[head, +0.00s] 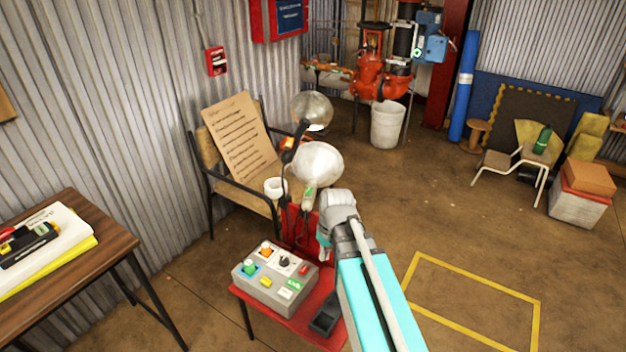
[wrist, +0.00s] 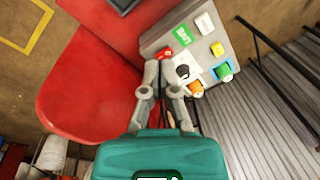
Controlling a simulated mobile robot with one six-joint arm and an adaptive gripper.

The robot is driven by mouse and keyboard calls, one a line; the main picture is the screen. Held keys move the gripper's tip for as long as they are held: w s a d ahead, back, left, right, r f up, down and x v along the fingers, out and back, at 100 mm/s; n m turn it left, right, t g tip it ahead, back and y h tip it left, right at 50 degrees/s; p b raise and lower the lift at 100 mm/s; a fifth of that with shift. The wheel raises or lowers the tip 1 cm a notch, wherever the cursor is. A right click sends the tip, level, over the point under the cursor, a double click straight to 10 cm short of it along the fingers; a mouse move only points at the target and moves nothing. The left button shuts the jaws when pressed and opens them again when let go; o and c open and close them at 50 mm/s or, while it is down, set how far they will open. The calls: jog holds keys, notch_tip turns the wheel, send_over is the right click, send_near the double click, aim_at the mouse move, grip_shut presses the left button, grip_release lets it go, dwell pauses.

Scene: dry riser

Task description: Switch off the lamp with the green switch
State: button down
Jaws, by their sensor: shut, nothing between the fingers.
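A grey control box (head: 272,285) lies on a red seat. The green switch (head: 250,268) is a green knob on a blue base at its left. The wrist view shows it too (wrist: 224,69). An orange knob (head: 266,251) and a black knob (head: 285,262) sit nearby. Behind the box stand a whitish near lamp (head: 318,163) and a clear globe lamp (head: 312,110); I cannot tell surely which is lit. My gripper (wrist: 168,72) is shut and empty, beside the box near the black and orange knobs, apart from the green switch. In the head view its fingertips are mostly hidden.
The red seat (wrist: 85,90) also bears a small dark tray (head: 325,319). A red button (head: 303,270) is on the box. Open floor is at right.

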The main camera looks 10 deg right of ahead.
jog(key=w+d+r+n+y+p, duration=0.3)
jog(key=w+d+r+n+p, duration=0.1)
jog(key=w+r, duration=0.5)
jog(key=w+d+r+n+t+y+p, duration=0.1)
jog(key=w+d+r+n+y+p, duration=0.3)
jog(key=w+r+n+p, duration=0.3)
jog(key=w+r+p, duration=0.1)
jog(key=w+r, duration=0.1)
jog(key=w, duration=0.3)
jog(key=shift+d+r+t, duration=0.3)
jog(key=shift+d+r, duration=0.05)
jog(key=shift+r, duration=0.05)
jog(key=shift+f, duration=0.15)
jog(key=b, duration=0.7)
send_over(309, 191)
jog(key=d, duration=0.1)
jog(key=f, duration=0.7)
jog(key=shift+w+d+f, duration=0.15)
jog(key=shift+w+f, duration=0.1)
jog(key=shift+s+f+b, duration=0.15)
jog(key=shift+f+b, duration=0.65)
jog(key=shift+b, duration=0.1)
jog(key=shift+s+f+b, duration=0.15)
jog(key=shift+f+b, duration=0.65)
jog(key=shift+b, duration=0.1)
